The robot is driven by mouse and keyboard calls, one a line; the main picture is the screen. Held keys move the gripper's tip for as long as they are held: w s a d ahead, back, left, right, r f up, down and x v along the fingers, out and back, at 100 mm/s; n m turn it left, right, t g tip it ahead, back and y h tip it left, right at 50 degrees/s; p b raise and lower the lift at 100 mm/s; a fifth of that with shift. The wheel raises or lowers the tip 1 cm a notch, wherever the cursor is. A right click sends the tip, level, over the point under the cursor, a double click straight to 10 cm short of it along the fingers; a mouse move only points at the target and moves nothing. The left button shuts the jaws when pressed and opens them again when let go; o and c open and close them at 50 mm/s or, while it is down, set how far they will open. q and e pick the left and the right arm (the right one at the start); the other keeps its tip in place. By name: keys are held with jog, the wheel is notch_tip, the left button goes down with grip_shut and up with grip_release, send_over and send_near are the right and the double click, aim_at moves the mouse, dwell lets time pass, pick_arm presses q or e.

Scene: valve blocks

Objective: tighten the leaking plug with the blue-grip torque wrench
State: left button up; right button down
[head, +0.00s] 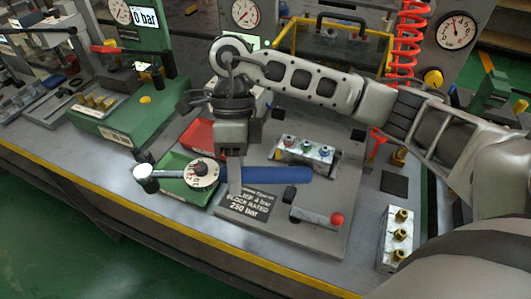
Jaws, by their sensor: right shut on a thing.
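The torque wrench with the blue grip (275,175) lies roughly level across the picture, with a round dial (202,173) and a dark-and-silver head (147,178) at its left end. My right gripper (234,182) comes down from above and is shut on the wrench between dial and grip. A silver valve block (305,152) with red, green and blue plug tops stands behind the grip, to its right; the wrench head is well away from it. I cannot tell which plug leaks. My left gripper is not in view.
A green tray (178,192) lies under the wrench, and a red tray (196,137) behind it. A lever with a red knob (337,219) sits in front. A block with brass plugs (398,237) stands at right. A green bench unit (122,125) is at left; gauges and a red coiled hose (405,45) are behind.

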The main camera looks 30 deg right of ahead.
jog(key=m, duration=0.2)
jog(key=m+t+y, duration=0.1)
jog(key=m, duration=0.1)
jog(key=m+t+y, duration=0.1)
jog(key=m, duration=0.1)
jog(key=shift+d, duration=0.35)
jog(key=m+t, duration=0.1)
jog(key=m, duration=0.2)
jog(key=d+m+t, duration=0.1)
jog(key=m, duration=0.1)
jog(key=shift+w+d+r+m+t+y, duration=0.2)
jog(key=shift+m+t+y, duration=0.1)
jog(key=shift+m+y, duration=0.1)
pick_arm(q)
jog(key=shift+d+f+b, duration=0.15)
jog(key=shift+b, duration=0.2)
pick_arm(e)
jog(key=d+m+t, duration=0.1)
jog(key=m, duration=0.2)
jog(key=d+m+t+h, duration=0.1)
jog(key=m, duration=0.3)
jog(key=w+d+m+t, duration=0.1)
jog(key=d+m+t, duration=0.1)
jog(key=m, duration=0.1)
jog(key=shift+d+r+m+h, duration=0.1)
jog(key=shift+m+h, duration=0.2)
jog(key=shift+h, duration=0.1)
jog(key=shift+s, duration=0.15)
